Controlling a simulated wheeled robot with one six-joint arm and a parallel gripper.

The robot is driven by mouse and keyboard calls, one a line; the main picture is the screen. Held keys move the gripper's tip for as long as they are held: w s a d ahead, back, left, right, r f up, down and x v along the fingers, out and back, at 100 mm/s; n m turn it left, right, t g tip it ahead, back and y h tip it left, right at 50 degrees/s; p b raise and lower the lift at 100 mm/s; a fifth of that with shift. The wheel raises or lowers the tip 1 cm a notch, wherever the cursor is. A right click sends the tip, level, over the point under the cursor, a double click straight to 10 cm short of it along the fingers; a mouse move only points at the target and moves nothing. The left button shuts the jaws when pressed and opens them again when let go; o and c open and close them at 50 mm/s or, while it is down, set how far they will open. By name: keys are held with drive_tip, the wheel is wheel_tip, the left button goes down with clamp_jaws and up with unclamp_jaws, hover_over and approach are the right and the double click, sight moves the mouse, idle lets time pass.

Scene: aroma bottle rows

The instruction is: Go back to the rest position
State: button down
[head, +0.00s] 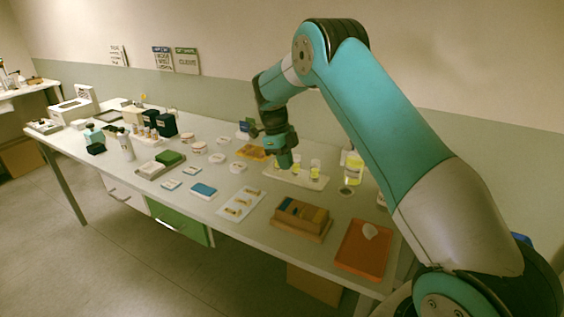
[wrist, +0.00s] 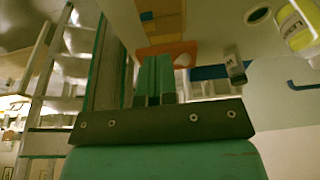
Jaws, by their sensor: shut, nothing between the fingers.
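My gripper (head: 285,160) hangs from my teal arm above the right half of the long white table (head: 190,207), pointing down near several small glass beakers. In the wrist view its two green fingers (wrist: 153,80) are side by side with no object between them. The gripper is shut and empty. In the head view its fingertips look close to the yellow-filled beakers, but I cannot tell whether they touch anything.
A white tray of beakers (head: 316,181), a yellow bottle (head: 353,167), a wooden box (head: 300,218) and an orange tray (head: 363,250) stand near my arm. Dark bottles stand farther left.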

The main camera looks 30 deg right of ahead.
drive_tip(key=s+a+r+n+t+y, duration=0.1)
drive_tip(key=s+a+r+n, duration=0.5)
drive_tip(key=n, duration=0.3)
drive_tip(key=s+a+r+n+t, duration=0.1)
drive_tip(key=s+a+r+n, duration=0.3)
drive_tip(key=a+r+n, duration=0.3)
drive_tip(key=s+a+n+y, duration=0.1)
drive_tip(key=s+a+n, duration=0.3)
drive_tip(key=s+n, duration=0.3)
drive_tip(key=s+a+n+y, duration=0.2)
drive_tip(key=s+a+n, duration=0.1)
drive_tip(key=s+n, duration=0.4)
drive_tip(key=s+a+r+n+y, duration=0.1)
drive_tip(key=s+a+n, duration=0.3)
drive_tip(key=s+n, duration=0.3)
drive_tip(key=s, duration=0.4)
drive_tip(key=shift+a+t+y+b, duration=0.3)
drive_tip(key=shift+a+b, duration=0.05)
drive_tip(key=shift+b, duration=0.05)
